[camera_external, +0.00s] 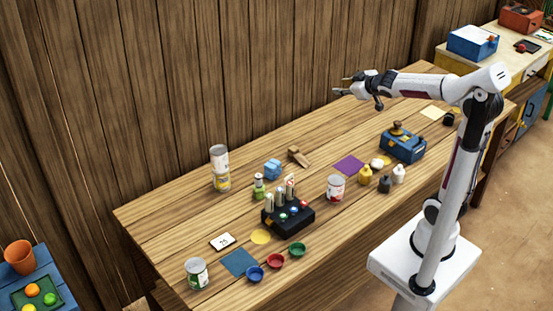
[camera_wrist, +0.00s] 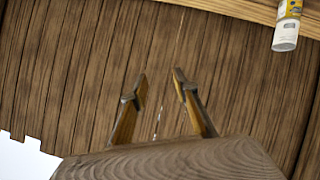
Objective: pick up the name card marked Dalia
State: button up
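I cannot make out a name card marked Dalia in either view. A small white card (camera_external: 222,241) with dark marks lies flat near the left end of the wooden table (camera_external: 165,217); the marks look like a number, too small to read surely. My gripper (camera_external: 341,85) is raised above the back of the table, pointing left along the plank wall. In the wrist view its two fingers (camera_wrist: 160,77) stand apart with nothing between them.
Two stacked cans (camera_external: 220,168) stand at the back left; they also show in the wrist view (camera_wrist: 287,30). A dark rack (camera_external: 290,219) with upright pieces stands mid-table, near a red-and-white can (camera_external: 335,188). A blue box (camera_external: 403,148) stands farther right. Small bowls (camera_external: 276,261) line the front left.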

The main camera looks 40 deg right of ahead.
jog(key=w+a+n+t+y, duration=0.1)
jog(key=w+a+n+y, duration=0.1)
jog(key=w, duration=0.7)
jog(key=w+a+f+n+g+y, duration=0.1)
jog(key=w+a+f+n+y, duration=0.65)
jog(key=w+f, duration=0.35)
jog(key=s+a+f+n+g+y, duration=0.1)
jog(key=s+f+g, duration=0.3)
jog(key=f, duration=0.4)
jog(key=s+a+f+n+g+y, duration=0.2)
jog(key=s+f+g+y, duration=0.1)
jog(key=f, duration=0.5)
jog(key=s+a+f+n+g+y, duration=0.1)
jog(key=s+f+n+g+y, duration=0.1)
jog(key=s+f+g, duration=0.3)
jog(key=shift+s+a+f+y, duration=0.1)
jog(key=shift+s+f+y, duration=0.1)
jog(key=shift+s+f, duration=0.55)
jog(key=shift+s+a+f+y, duration=0.15)
jog(key=shift+s+f, duration=0.3)
jog(key=shift+f, duration=0.5)
jog(key=shift+d, duration=0.1)
jog(key=shift+x, duration=1.3)
